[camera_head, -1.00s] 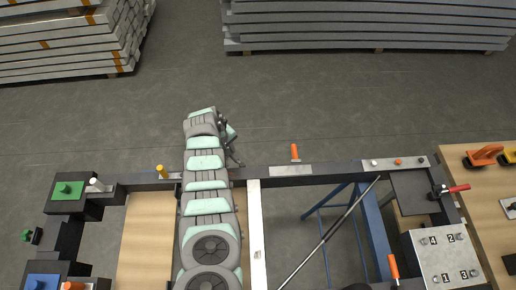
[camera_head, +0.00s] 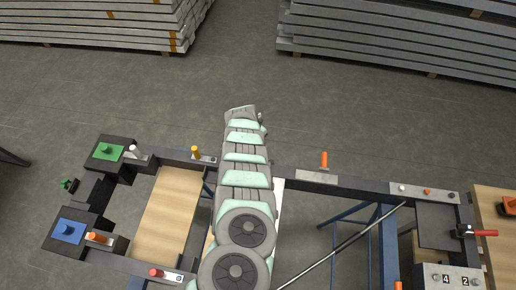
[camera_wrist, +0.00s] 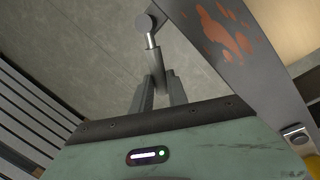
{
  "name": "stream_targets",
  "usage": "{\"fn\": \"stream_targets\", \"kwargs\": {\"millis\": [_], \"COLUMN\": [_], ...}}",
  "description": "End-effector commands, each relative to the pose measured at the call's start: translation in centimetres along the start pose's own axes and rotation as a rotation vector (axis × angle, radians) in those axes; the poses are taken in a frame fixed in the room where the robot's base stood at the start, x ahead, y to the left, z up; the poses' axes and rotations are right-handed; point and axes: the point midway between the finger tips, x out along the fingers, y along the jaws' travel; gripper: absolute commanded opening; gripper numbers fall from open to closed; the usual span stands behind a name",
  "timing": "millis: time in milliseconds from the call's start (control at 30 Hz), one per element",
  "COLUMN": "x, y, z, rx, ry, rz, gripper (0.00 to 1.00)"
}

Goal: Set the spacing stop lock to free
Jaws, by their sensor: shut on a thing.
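In the wrist view my gripper (camera_wrist: 158,92) is shut on a grey lever (camera_wrist: 153,58) with a bright metal collar. A round dark knob (camera_wrist: 147,22) tops the lever beside the dark frame bar. I cannot read a label showing whether this is the spacing stop lock or which setting it has. In the head view my arm (camera_head: 243,185) reaches over the back bar of the frame (camera_head: 290,176). The arm hides the held lever and my fingertips there.
The bar carries orange patches (camera_wrist: 222,32) in the wrist view. A yellow handle (camera_head: 196,152) stands left of my arm and an orange handle (camera_head: 324,160) stands right. Stacked boards (camera_head: 400,35) lie behind. Grey floor is clear beyond the bar.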

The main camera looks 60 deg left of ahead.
Motion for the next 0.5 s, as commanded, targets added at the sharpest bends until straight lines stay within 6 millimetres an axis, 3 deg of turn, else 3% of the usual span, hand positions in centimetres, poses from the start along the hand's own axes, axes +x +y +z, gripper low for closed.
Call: {"fn": "stream_targets", "kwargs": {"millis": [233, 267, 500], "x": [0.12, 0.12, 0.09], "y": [-0.08, -0.08, -0.05], "z": [0.06, 0.06, 0.04], "rx": [0.000, 0.000, 0.001], "ry": [-0.001, -0.001, 0.000], "rz": [-0.001, -0.001, -0.001], "gripper": [0.00, 0.20, 0.40]}}
